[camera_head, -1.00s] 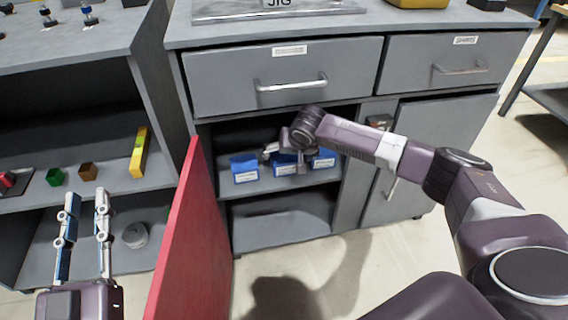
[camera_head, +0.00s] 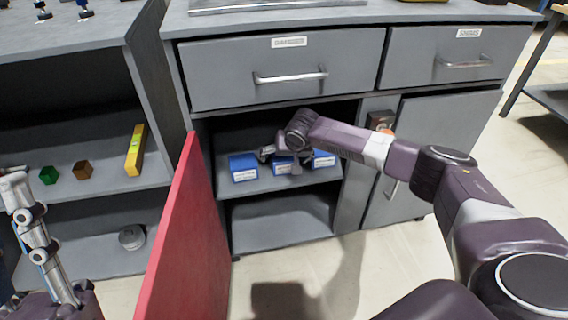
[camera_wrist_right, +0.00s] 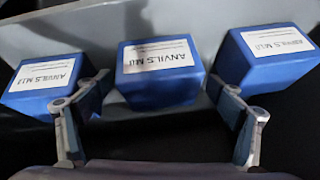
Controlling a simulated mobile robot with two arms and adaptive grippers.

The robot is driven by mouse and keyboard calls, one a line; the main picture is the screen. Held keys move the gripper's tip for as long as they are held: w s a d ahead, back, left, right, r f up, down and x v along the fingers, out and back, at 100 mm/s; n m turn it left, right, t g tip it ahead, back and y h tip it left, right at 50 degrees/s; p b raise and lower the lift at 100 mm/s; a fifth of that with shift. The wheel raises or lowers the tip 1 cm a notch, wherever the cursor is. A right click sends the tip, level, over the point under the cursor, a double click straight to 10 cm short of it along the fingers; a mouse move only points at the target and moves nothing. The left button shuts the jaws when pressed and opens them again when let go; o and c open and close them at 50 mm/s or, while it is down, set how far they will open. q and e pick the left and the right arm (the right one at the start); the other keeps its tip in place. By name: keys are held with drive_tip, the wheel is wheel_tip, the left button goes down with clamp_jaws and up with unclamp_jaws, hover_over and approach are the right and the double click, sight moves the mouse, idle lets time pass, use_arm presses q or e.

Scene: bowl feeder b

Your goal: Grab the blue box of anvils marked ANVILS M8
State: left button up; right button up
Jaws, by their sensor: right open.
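Three blue boxes with white ANVILS labels stand in a row on the cabinet's upper shelf: the left box (camera_head: 243,168), the middle box (camera_head: 282,168) and the right box (camera_head: 324,159). The wrist view also shows the left box (camera_wrist_right: 42,86), middle box (camera_wrist_right: 160,75) and right box (camera_wrist_right: 268,60). The numbers on their labels are too blurred to tell which is M8. My right gripper (camera_head: 283,158) is open, its fingers on either side of the middle box's near end; contact cannot be told. My left gripper (camera_head: 22,200) is at the left edge, seen side-on.
A red open door (camera_head: 190,240) stands left of the shelf opening. Drawers (camera_head: 285,75) close off the space above. The left shelf holds a yellow block (camera_head: 135,150), a green cube (camera_head: 48,175) and a brown cube (camera_head: 83,170). The lower cabinet shelf (camera_head: 280,220) is empty.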

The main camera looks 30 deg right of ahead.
drive_tip(key=shift+w+f, duration=0.1)
drive_tip(key=c, duration=1.6)
